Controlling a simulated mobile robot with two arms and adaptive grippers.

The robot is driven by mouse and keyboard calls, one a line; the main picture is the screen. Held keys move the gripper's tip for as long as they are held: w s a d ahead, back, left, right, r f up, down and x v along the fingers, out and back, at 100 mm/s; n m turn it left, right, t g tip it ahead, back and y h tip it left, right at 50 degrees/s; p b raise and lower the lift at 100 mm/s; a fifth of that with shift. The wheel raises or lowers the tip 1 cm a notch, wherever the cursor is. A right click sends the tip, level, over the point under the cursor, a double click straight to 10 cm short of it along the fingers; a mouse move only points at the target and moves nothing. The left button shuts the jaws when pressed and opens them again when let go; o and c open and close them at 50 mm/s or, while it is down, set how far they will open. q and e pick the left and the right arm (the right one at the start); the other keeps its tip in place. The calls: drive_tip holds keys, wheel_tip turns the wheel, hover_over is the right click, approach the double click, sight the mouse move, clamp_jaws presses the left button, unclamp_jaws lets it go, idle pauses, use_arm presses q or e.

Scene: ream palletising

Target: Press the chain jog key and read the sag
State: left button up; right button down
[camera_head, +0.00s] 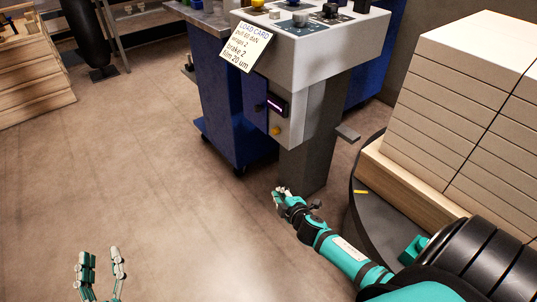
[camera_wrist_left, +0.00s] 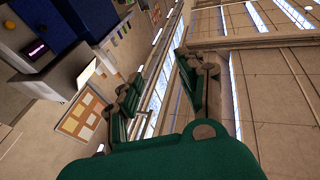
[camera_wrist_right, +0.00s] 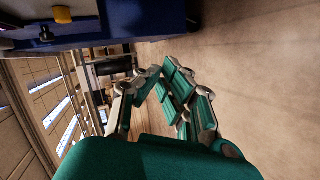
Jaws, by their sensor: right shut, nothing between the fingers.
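A small panel on the console's side carries a lit display (camera_head: 277,104), a yellow button (camera_head: 276,130) and a black knob (camera_head: 258,107). The display's text is too small to read. I cannot tell which control is the jog key. My right gripper (camera_head: 279,191) is shut and empty, below the panel and apart from it. The right wrist view shows a yellow button (camera_wrist_right: 62,14) and a black knob (camera_wrist_right: 45,33) at top left. My left gripper (camera_head: 102,254) is open and empty over the floor at lower left. The left wrist view shows the display (camera_wrist_left: 37,50) at upper left.
The console (camera_head: 310,40) has more controls on top and a load card (camera_head: 246,47) on its edge. A blue cabinet (camera_head: 232,110) stands behind its post. A stack of reams (camera_head: 440,120) sits on a round dark turntable (camera_head: 360,225) at right.

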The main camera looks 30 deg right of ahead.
use_arm(q)
drive_tip(key=s+a+r+t+h+b, duration=0.1)
drive_tip(key=s+r+t+b, duration=0.2)
drive_tip(key=r, duration=0.4)
drive_tip(key=s+a+r+t+h+b, duration=0.1)
drive_tip(key=s+r+t+b, duration=0.2)
drive_tip(key=s+r, duration=0.3)
wheel_tip(320, 180, up, 2)
drive_tip(key=shift+r+t+b, duration=0.2)
drive_tip(key=shift+t+b, duration=0.1)
use_arm(e)
drive_tip(key=w+r+n+t, duration=0.4)
drive_tip(key=w+r, duration=0.1)
drive_tip(key=r, duration=0.6)
drive_tip(key=shift+t, duration=0.3)
use_arm(q)
drive_tip(key=shift+s, duration=0.15)
